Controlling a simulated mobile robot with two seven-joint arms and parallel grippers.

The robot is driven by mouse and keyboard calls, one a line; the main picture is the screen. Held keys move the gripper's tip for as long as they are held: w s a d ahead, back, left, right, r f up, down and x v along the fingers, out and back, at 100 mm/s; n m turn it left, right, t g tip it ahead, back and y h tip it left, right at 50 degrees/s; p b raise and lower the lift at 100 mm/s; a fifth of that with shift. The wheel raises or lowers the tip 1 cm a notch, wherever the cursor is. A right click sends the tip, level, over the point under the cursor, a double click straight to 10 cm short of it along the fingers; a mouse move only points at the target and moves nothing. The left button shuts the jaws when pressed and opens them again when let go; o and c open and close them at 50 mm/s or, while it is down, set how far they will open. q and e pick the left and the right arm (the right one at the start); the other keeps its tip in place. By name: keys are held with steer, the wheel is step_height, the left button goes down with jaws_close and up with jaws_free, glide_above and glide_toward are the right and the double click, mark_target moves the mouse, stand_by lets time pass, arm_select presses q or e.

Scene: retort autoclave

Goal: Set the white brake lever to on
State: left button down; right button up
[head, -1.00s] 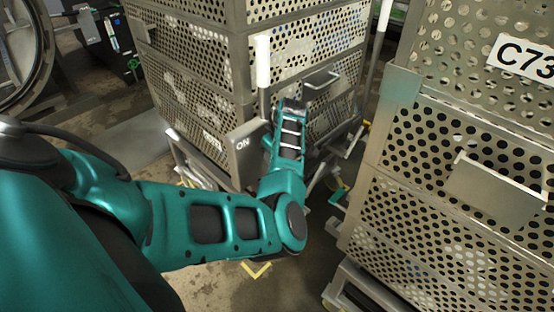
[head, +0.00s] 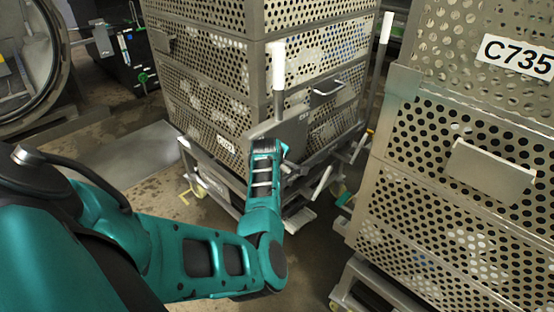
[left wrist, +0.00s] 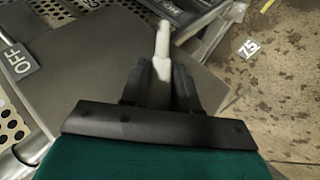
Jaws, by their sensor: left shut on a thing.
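In the left wrist view, a slim white lever (left wrist: 163,42) stands between the dark fingers of my left gripper (left wrist: 160,88), which is shut on it. The lever's tip reaches out past the fingers. A dark OFF label (left wrist: 16,60) sits on a grey plate to the left. In the head view, my left gripper (head: 268,148) is at the grey plate (head: 290,128) on the corner of a mesh-basket trolley (head: 215,75); the gripped part is hidden there. A white-topped post (head: 277,66) rises just above the gripper. My right gripper is not in view.
Another white-topped post (head: 387,28) stands between the stacks. A round vessel opening (head: 30,60) is at the far left. Floor shows left of the trolley.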

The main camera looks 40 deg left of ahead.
arm_select(q)
steer(key=shift+s+a+f+t, duration=0.15)
steer(key=shift+s+f+t, duration=0.1)
steer(key=shift+t, duration=0.25)
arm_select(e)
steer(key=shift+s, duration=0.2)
arm_select(q)
steer(key=c, duration=0.9)
jaws_free()
steer(key=shift+r, duration=0.1)
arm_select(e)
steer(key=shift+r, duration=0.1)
